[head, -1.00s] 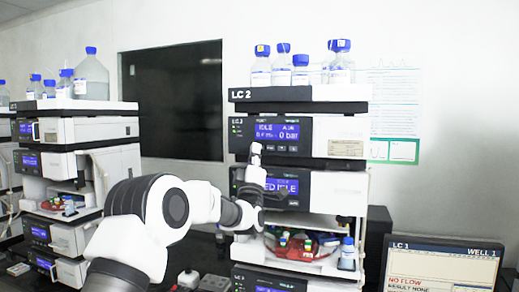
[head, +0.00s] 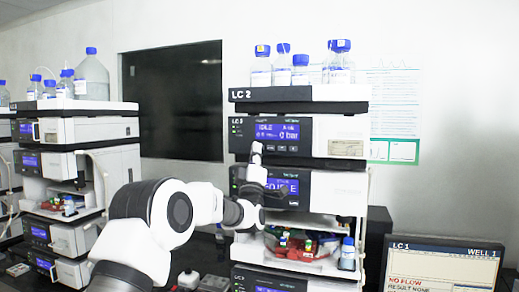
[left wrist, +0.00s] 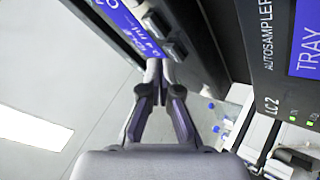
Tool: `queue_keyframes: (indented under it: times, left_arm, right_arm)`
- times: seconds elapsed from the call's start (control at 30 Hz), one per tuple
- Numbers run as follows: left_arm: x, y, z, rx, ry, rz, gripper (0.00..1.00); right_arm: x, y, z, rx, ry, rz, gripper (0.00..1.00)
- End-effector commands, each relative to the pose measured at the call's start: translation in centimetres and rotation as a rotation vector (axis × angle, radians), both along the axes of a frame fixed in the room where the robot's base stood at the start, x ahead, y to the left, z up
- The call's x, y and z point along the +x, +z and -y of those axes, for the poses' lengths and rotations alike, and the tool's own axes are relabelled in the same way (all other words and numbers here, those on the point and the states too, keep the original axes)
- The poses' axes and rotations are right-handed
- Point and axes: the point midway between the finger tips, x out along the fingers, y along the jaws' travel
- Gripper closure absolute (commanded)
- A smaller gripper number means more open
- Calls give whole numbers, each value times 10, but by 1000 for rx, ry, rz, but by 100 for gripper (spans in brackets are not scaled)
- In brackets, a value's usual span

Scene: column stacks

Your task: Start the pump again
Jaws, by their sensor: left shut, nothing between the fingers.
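The LC 2 pump module (head: 345,128) is the top unit of the middle stack. Its blue screen (head: 277,130) reads IDLE and 0 bar. A row of small dark buttons (head: 281,148) lies under the screen; they show close up in the left wrist view (left wrist: 174,49). My left gripper (head: 256,148) is shut and empty, its fingertips at the left end of this row. In the left wrist view the tips (left wrist: 158,70) are right by the end button. I cannot tell whether they touch it. My right gripper is not in view.
The autosampler (head: 340,187) sits below the pump, with a red vial tray (head: 305,252) in an open bay underneath. Bottles (head: 260,70) stand on top. A monitor (head: 440,265) at right reads LC 1, NO FLOW. Another stack (head: 95,130) stands at left.

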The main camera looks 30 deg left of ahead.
Motion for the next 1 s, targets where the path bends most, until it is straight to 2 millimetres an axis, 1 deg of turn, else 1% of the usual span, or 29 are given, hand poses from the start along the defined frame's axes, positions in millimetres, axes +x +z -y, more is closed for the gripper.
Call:
queue_keyframes:
  times: [0.67, 1.0]
  left_arm:
    - [8, 0, -2, 0, 0, 0, 100]
    - [8, -1, -2, 0, 0, 0, 100]
  right_arm:
    - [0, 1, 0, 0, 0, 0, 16]
    - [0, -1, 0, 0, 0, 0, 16]
